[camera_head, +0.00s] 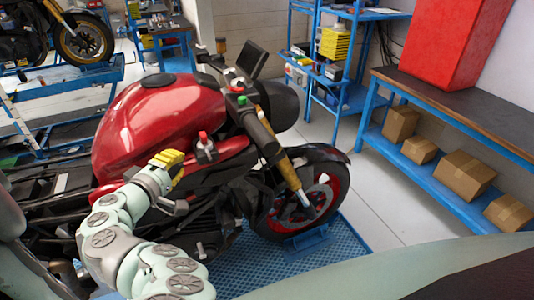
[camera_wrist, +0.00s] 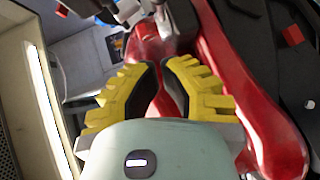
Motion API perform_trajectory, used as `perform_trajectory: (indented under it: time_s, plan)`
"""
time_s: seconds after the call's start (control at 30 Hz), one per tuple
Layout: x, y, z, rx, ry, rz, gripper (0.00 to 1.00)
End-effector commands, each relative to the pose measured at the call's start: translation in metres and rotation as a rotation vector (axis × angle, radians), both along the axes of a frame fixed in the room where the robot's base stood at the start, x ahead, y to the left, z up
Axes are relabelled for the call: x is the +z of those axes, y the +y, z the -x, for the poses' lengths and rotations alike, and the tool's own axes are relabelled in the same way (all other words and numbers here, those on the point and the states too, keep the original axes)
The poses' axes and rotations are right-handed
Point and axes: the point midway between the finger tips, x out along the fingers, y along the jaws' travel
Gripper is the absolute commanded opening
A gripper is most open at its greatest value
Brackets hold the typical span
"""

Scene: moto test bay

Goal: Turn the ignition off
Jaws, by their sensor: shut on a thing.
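The red motorcycle (camera_head: 155,115) stands in the middle of the head view. A small dark block with a red knob (camera_head: 203,136), which looks like the ignition switch, sits on its side below the tank. My gripper (camera_head: 180,157) with yellow fingers is just left of this block. In the wrist view, my gripper (camera_wrist: 162,64) has its fingertips close together in front of red bodywork (camera_wrist: 215,60) and a dark grey part (camera_wrist: 180,25). It is shut on a small part that the fingers mostly hide. I cannot make out a key or its turn position.
The handlebar, with a green button (camera_head: 242,100), rises beyond the switch. A blue workbench (camera_head: 450,105) with cardboard boxes (camera_head: 466,174) stands right. Clear floor lies between.

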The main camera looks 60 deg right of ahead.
Motion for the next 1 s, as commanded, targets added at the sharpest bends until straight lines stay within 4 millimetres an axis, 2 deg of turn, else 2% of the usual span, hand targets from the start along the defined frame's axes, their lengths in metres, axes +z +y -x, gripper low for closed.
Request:
perform_trajectory:
  time_s: [0.6, 1.0]
  plan:
    - [0.007, 0.059, 0.016, -0.003, -0.002, 0.0, 0.0]
    - [0.008, 0.068, 0.015, 0.009, 0.0, -0.005, 0.0]
